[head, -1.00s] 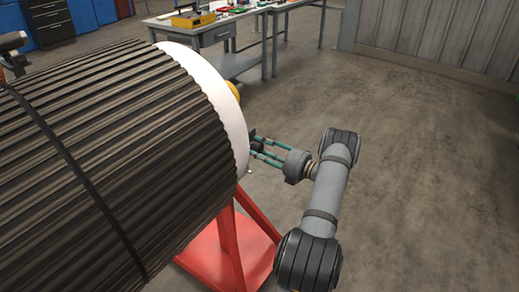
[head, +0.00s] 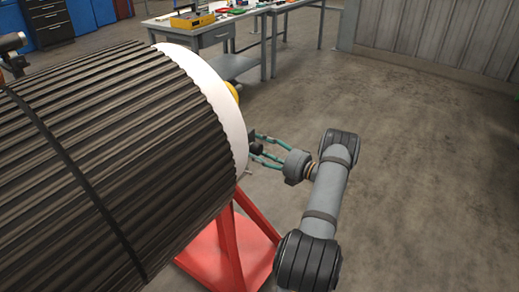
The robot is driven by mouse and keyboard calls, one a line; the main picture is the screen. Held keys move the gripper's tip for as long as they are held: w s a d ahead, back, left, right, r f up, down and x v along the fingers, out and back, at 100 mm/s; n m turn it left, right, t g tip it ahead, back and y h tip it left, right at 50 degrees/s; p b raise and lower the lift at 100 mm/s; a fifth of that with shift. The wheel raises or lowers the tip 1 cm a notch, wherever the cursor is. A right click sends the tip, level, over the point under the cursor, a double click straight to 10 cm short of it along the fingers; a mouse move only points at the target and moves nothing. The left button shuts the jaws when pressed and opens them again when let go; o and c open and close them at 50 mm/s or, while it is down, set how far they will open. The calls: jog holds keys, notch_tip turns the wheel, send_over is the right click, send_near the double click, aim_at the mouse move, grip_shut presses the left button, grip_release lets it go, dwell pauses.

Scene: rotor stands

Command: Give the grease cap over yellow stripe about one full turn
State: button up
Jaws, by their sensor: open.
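A large dark ribbed rotor (head: 110,150) with a white end face (head: 215,85) lies across the left of the head view. My gripper (head: 257,147), with green fingers, is at the lower part of that end face. Its fingers are spread open. A small dark round knob (head: 256,149), possibly the grease cap, shows between the fingers. I cannot tell whether a finger touches it.
A red stand (head: 233,245) holds the rotor. A yellow part (head: 234,92) sticks out from the end face above my gripper. Grey workbenches (head: 215,35) with tools stand at the back. The concrete floor (head: 420,180) to the right is clear.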

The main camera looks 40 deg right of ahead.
jog(key=v, duration=1.2)
jog(key=w+a+n+b, duration=0.1)
jog(key=w+n, duration=0.2)
jog(key=w, duration=0.1)
jog(key=w+a+n+b, duration=0.1)
jog(key=w+n, duration=0.2)
jog(key=w, duration=0.1)
jog(key=w+a+n, duration=0.1)
jog(key=w+n, duration=0.2)
jog(key=w, duration=0.1)
jog(key=shift+w+a+r+b, duration=0.1)
jog(key=shift+a+r+b, duration=0.05)
jog(key=shift+a+b, duration=0.25)
